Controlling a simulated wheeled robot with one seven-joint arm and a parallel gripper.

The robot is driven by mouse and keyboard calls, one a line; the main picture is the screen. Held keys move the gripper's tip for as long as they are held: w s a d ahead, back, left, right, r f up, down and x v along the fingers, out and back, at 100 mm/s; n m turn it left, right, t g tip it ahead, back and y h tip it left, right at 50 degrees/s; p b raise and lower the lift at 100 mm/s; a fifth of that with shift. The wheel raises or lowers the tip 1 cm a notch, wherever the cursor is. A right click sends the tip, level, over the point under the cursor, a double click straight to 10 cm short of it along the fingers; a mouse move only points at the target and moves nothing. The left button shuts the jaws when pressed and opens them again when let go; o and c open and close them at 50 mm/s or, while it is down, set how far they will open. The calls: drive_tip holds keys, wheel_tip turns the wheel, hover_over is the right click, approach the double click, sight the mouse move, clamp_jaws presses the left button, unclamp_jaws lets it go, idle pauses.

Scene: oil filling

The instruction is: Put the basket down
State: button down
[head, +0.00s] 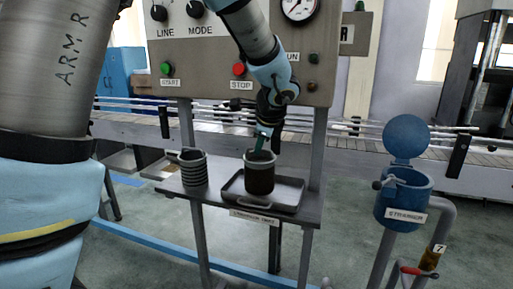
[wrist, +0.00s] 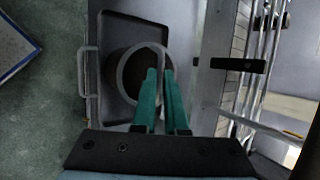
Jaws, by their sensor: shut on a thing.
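The dark basket (head: 260,178) with a grey rim is upright at the tray (head: 290,196) on the small shelf. I cannot tell whether its base rests on the tray or hangs slightly above it. My gripper (head: 262,140) comes down from above with its teal fingers at the top of the basket. In the wrist view the gripper (wrist: 162,72) has its fingers close together on the basket's thin handle. The round basket (wrist: 124,76) lies over the tray (wrist: 118,22) there, and the fingers hide part of it.
A ribbed grey cylinder (head: 194,170) stands on the shelf (head: 225,200) left of the tray. At the right is a blue strainer housing (head: 404,200) with its round lid (head: 406,136) raised. A control panel (head: 215,80) and a conveyor (head: 360,150) are behind.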

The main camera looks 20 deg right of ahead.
sight(256, 158)
drive_tip(key=w+f, duration=0.2)
drive_tip(key=shift+w+d+p, duration=0.2)
drive_tip(key=shift+w+p, duration=0.15)
drive_tip(key=shift+w, duration=0.05)
drive_tip(key=shift+f, duration=0.25)
drive_tip(key=c, duration=1)
unclamp_jaws()
drive_tip(key=shift+o, duration=0.2)
drive_tip(key=shift+r, duration=0.1)
